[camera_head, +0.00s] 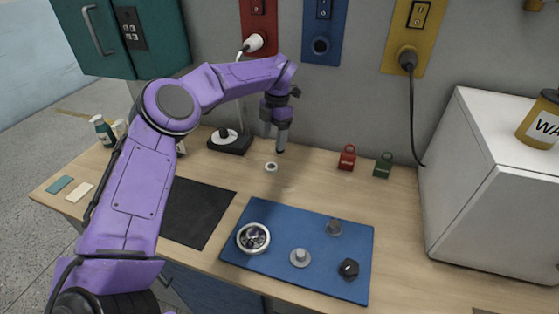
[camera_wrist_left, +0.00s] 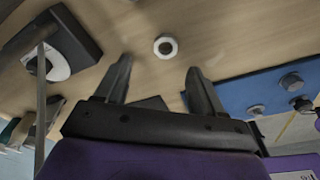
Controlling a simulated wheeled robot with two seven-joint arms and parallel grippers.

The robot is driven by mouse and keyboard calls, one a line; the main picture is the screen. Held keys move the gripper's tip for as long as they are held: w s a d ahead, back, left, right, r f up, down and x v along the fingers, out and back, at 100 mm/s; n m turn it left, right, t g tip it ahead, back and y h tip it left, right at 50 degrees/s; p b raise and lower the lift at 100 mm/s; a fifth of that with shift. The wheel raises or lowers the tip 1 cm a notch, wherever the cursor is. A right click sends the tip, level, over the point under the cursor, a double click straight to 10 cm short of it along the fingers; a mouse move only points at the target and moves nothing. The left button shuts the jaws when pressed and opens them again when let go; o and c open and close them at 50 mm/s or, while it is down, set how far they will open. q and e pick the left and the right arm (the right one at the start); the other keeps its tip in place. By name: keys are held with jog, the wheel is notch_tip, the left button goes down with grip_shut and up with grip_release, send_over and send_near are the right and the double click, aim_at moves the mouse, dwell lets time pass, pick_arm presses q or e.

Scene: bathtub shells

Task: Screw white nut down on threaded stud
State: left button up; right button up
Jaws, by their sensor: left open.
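The white nut (camera_head: 271,167), a small white ring with a dark centre, lies flat on the wooden counter. It also shows in the left wrist view (camera_wrist_left: 165,47), beyond and between the two fingertips, not touched. My left gripper (camera_head: 274,141) is open and empty, pointing down above the counter just behind the nut. My right gripper is not in view.
A blue board (camera_head: 275,278) with a round wheel and several knobs lies in front. A black mat (camera_head: 200,212) is at left. Red (camera_head: 347,158) and green (camera_head: 383,165) blocks stand behind right. A white box (camera_head: 490,190) blocks the right side. Counter around the nut is clear.

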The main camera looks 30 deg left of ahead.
pick_arm(q)
jog(key=f, duration=0.1)
jog(key=s+f, duration=0.1)
jog(key=f+p, duration=0.1)
jog(key=shift+s+a+f, duration=0.1)
jog(key=shift+s+f, duration=0.1)
jog(key=shift+s, duration=0.2)
jog(key=f, duration=0.1)
jog(key=f+p, duration=0.1)
jog(key=f, duration=0.1)
jog(key=f+p, duration=0.1)
jog(key=shift+d+f, duration=0.25)
jog(key=shift+d, duration=0.1)
jog(key=shift+f, duration=0.35)
jog(key=shift+s+f, duration=0.1)
jog(key=shift+s, duration=0.05)
jog(key=c, duration=1.1)
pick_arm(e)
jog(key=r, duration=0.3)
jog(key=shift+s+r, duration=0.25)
